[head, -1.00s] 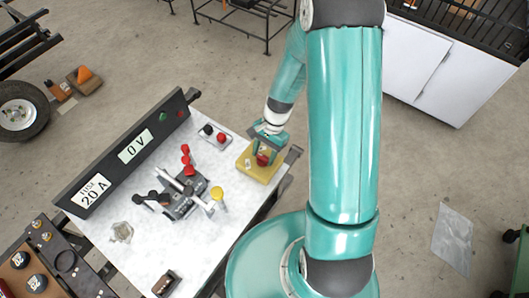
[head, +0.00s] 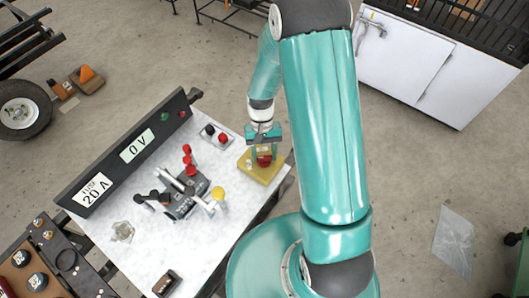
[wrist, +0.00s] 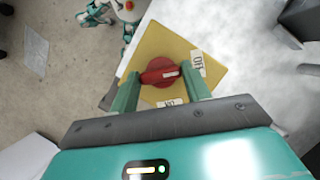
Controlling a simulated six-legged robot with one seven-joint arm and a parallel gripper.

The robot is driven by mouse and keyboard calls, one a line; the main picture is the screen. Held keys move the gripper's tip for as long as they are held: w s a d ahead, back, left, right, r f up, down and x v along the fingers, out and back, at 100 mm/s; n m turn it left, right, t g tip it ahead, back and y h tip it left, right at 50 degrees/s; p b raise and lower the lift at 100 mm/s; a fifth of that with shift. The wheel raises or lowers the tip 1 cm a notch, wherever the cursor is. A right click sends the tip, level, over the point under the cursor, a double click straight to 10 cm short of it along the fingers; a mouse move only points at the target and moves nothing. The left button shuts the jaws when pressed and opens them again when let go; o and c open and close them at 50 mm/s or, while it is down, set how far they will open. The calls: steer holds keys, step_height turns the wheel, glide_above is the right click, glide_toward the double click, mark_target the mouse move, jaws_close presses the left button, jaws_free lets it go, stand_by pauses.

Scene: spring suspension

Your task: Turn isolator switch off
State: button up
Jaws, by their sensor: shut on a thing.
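The isolator switch is a red rotary knob (wrist: 160,73) on a square yellow plate (wrist: 150,45). In the head view the red knob (head: 264,161) and yellow plate (head: 262,175) are at the bench's right edge. The plate has an OFF label (wrist: 197,63) and a second white label (wrist: 172,102), partly hidden and hard to read. The knob's handle lies nearly crosswise in the wrist view, its white-marked end pointing right, near the OFF label. My gripper (wrist: 161,88) is shut on the handle, one teal finger at each end; it also shows in the head view (head: 264,152).
The white bench top (head: 215,235) carries a lever mechanism (head: 185,195), a small terminal box (head: 216,136) and a glass piece (head: 122,231). A dark panel (head: 125,150) along the back reads 0 V and FUSE 20 A. The bench around the yellow plate is mostly clear.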

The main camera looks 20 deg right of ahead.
steer(key=shift+o, duration=0.2)
steer(key=shift+n, duration=0.3)
steer(key=shift+c, duration=0.2)
steer(key=o, duration=1)
steer(key=a+v, duration=0.1)
steer(key=v, duration=1.2)
steer(key=shift+d+r, duration=0.4)
steer(key=shift+r, duration=0.05)
steer(key=shift+w, duration=0.1)
